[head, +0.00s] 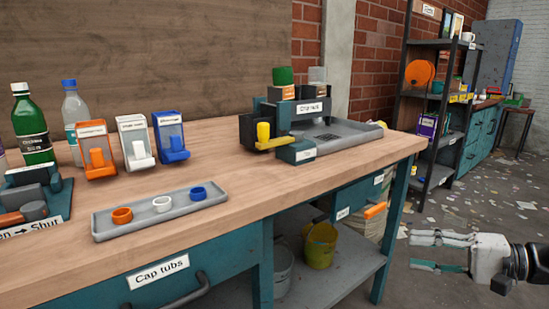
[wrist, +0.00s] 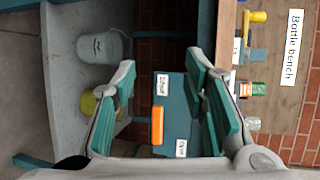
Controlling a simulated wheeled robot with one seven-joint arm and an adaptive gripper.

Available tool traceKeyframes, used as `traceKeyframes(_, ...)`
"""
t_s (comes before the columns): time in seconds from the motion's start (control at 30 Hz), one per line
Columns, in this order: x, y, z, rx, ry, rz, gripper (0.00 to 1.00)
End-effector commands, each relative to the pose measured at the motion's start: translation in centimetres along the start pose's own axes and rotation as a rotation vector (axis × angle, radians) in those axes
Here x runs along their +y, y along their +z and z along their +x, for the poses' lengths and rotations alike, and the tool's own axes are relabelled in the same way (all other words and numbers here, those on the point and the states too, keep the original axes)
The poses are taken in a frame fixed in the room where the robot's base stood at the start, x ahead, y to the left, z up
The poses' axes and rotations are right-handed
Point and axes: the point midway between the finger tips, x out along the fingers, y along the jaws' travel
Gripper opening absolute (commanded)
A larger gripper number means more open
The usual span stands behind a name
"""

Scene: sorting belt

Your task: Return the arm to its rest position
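My gripper (head: 442,253) is at the lower right in the head view, to the right of the workbench and apart from it. In the wrist view my gripper (wrist: 163,100) has its two teal-padded fingers spread wide, with nothing between them. Beyond the fingers, the wrist view shows the teal drawer unit (wrist: 176,85) with an orange handle under the bench. My gripper touches nothing that I can see.
The wooden bench (head: 330,172) holds bottles, three cap dispensers (head: 134,145), a grey tray (head: 105,230) with three cap rings, and a machine (head: 300,112). Buckets (head: 320,245) stand on its lower shelf. A dark shelf rack (head: 405,130) stands behind. Littered floor (head: 470,210) is free at right.

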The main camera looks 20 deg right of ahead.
Motion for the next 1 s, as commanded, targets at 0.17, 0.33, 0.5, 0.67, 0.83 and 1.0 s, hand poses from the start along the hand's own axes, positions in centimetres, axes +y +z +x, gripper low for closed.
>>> traceKeyframes(0.17, -3.1, 5.7, 5.0, -0.227, 0.177, -0.016, 0.40)
traceKeyframes(0.33, -5.0, 13.1, 8.2, -0.437, 0.415, -0.050, 0.40)
traceKeyframes(0.5, -5.7, 19.9, 9.0, -0.577, 0.662, -0.127, 0.40)
traceKeyframes(0.67, -5.5, 25.1, 7.9, -0.641, 0.885, -0.238, 0.40)
traceKeyframes(0.83, -4.8, 28.8, 5.6, -0.636, 1.087, -0.390, 0.40)
traceKeyframes(1.0, -4.2, 30.3, 3.4, -0.586, 1.208, -0.525, 0.40)
